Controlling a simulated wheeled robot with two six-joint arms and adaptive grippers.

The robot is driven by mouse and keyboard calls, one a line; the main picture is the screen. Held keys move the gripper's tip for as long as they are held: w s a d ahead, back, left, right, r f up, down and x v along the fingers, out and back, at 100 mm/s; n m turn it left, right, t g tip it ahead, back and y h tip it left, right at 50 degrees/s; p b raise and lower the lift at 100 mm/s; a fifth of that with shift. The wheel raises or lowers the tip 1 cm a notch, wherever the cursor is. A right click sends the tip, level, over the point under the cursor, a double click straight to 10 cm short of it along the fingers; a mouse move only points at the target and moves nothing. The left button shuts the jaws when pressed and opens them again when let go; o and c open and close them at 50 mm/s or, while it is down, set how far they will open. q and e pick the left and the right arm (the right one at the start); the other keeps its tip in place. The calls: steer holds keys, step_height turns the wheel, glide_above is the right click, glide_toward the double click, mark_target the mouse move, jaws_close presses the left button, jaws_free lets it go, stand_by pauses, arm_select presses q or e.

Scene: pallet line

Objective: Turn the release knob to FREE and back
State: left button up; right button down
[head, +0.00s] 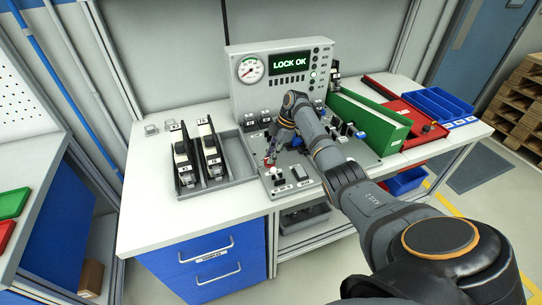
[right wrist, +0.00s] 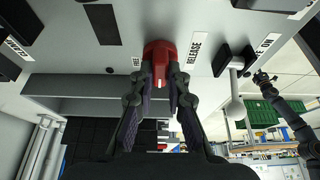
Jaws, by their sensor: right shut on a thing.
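The red release knob (right wrist: 159,50) sits on the grey panel beside the RELEASE label (right wrist: 195,46). My right gripper (right wrist: 160,78) has its two fingers closed on the knob's grip from both sides. A pale mark shows on the knob between the fingers. In the head view my right gripper (head: 271,159) is at the front left of the control panel (head: 345,151), and the knob is mostly hidden there. My left gripper does not show in the head view.
A white lever (right wrist: 236,88) stands close to the right of the knob in the wrist view. A grey tray (head: 236,157) with black fixtures lies left of the panel. A green box (head: 370,122) and red tray (head: 415,118) are to the right. The bench's front left is clear.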

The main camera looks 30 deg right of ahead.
steer(key=c, duration=1.3)
jaws_free()
steer(key=v, duration=1.2)
